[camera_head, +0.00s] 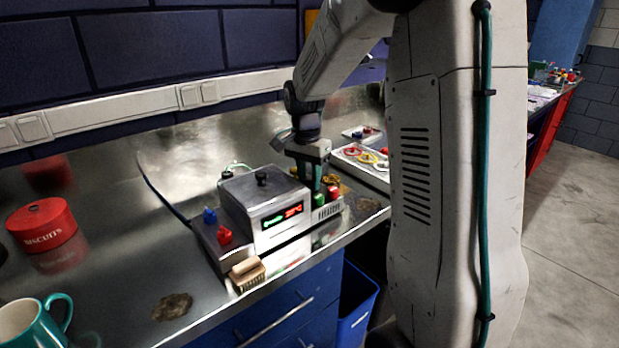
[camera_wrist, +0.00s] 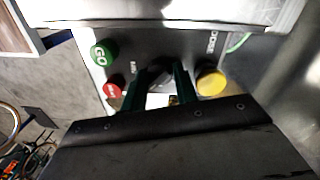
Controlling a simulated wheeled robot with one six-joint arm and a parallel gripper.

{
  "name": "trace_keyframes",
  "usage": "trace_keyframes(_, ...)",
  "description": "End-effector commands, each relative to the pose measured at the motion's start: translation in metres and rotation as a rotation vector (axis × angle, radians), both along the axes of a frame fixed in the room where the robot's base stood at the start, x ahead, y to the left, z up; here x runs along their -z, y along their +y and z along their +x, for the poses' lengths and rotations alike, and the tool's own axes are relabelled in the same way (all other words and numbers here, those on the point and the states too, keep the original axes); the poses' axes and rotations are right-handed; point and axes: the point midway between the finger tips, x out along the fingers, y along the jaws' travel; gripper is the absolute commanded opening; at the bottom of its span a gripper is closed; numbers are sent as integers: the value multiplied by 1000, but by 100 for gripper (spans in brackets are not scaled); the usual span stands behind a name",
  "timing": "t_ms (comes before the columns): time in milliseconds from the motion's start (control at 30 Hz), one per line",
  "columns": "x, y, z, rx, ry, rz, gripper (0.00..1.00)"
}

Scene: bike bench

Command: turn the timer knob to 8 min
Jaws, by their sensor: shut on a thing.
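The grey machine (camera_head: 265,208) stands on the metal bench. A lit display with green and red characters (camera_head: 282,217) is on its front; I cannot read the characters. My gripper (camera_head: 316,186) points down over the panel at the machine's right side. In the wrist view, its two dark green fingers (camera_wrist: 161,88) are closed on either side of a dark round knob (camera_wrist: 160,71). The fingers hide part of this knob, and I cannot read its setting. The green GO button (camera_wrist: 103,53) and a red button (camera_wrist: 114,88) lie left of it, and a yellow button (camera_wrist: 211,81) right.
Blue (camera_head: 210,215) and red (camera_head: 225,235) parts sit at the machine's left side. A wooden brush (camera_head: 247,273) lies at the bench's front edge. A red biscuit tin (camera_head: 42,222) and a teal mug (camera_head: 30,322) stand left. A tray with coloured rings (camera_head: 365,158) is behind right.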

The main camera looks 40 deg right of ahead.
Motion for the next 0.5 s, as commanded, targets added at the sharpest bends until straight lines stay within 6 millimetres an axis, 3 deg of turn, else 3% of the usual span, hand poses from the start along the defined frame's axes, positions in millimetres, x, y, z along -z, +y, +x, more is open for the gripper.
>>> trace_keyframes(367, -1, 0, 2, 3, -4, -1, 6)
trace_keyframes(400, -1, 0, 2, 2, -4, -1, 40)
trace_keyframes(433, -1, 0, 1, 2, -4, -1, 49)
trace_keyframes(500, -1, 0, 1, 2, -4, -1, 50)
